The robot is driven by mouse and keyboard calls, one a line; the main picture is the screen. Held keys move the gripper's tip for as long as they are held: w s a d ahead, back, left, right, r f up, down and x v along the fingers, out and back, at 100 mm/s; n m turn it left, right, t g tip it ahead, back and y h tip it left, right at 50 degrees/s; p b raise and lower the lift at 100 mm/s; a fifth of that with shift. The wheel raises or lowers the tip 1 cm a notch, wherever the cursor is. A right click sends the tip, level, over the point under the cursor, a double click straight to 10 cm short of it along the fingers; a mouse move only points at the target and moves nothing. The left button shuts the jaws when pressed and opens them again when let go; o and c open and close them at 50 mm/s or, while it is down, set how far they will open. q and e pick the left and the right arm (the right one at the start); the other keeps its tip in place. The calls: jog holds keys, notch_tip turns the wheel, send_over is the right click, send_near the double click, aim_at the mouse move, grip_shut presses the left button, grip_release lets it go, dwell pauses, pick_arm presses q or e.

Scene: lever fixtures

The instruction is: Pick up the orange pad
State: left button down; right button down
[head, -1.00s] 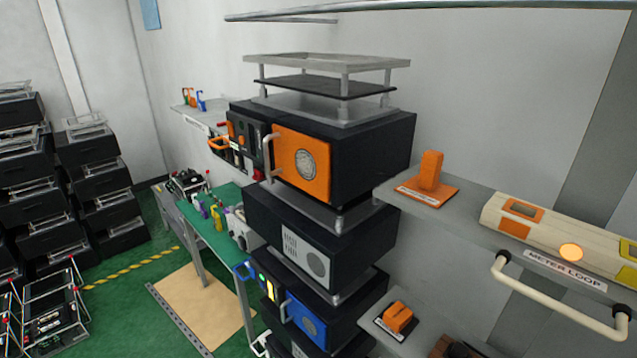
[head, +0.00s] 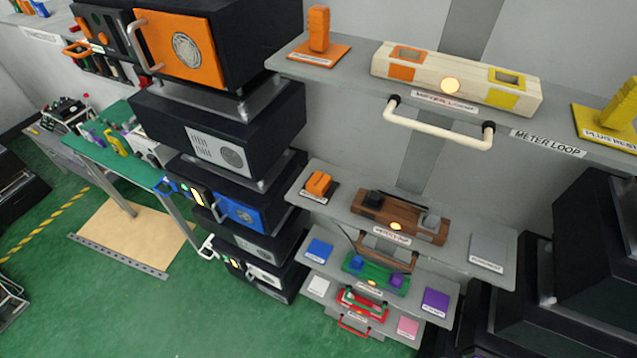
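A flat orange pad (head: 342,50) lies at the left end of the upper grey shelf in the head view. An upright orange block (head: 319,28) stands on it, and a white label is on its front edge. A second, smaller orange block (head: 318,183) sits on a dark pad at the left end of the shelf below. Neither of my grippers is in view.
A cream box (head: 455,75) with orange and yellow windows and a handle below stands right of the pad. A yellow pad (head: 603,128) is further right. Stacked black units with an orange door (head: 185,48) stand left. Lower shelves hold coloured pads and boxes.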

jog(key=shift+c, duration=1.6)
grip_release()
